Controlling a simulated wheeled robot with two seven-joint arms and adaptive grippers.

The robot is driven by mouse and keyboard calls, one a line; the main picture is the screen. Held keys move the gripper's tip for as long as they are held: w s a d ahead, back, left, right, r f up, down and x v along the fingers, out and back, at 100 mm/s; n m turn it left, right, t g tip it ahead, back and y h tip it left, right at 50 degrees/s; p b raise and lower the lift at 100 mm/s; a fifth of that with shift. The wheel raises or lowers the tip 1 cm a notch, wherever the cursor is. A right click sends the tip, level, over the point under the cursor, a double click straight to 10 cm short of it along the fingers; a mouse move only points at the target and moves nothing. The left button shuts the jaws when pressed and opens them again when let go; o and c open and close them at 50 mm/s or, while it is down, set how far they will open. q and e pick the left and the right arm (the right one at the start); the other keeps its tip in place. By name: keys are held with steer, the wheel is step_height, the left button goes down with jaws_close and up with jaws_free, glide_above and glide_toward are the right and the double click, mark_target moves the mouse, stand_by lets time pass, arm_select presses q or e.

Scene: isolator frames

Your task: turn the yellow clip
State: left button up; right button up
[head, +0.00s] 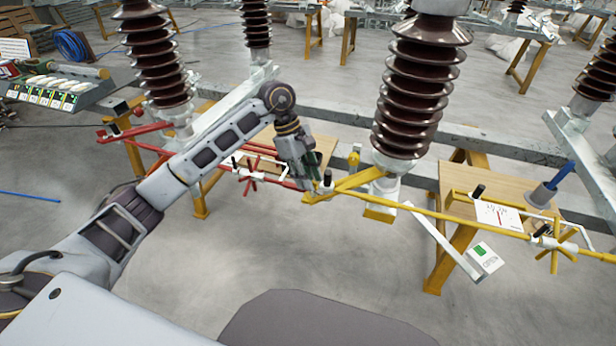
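A yellow clip (345,184) is at the foot of the middle brown insulator, at the left end of a long yellow rod (440,213). The rod runs right to a yellow star-shaped handle (555,247). My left gripper (308,180) points down just left of the clip, close to its left end. I cannot tell whether it touches the clip. Its dark fingers are small and partly overlap the parts behind, so their opening is unclear. My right gripper is not in view.
A red rod with a red star-shaped handle (251,174) lies just left of my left gripper. Brown ribbed insulators (415,95) stand on grey beams. A wooden stand (485,185) is behind the yellow rod. Open concrete floor (365,265) lies in front.

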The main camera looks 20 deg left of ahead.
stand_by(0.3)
arm_select(q)
jaws_close()
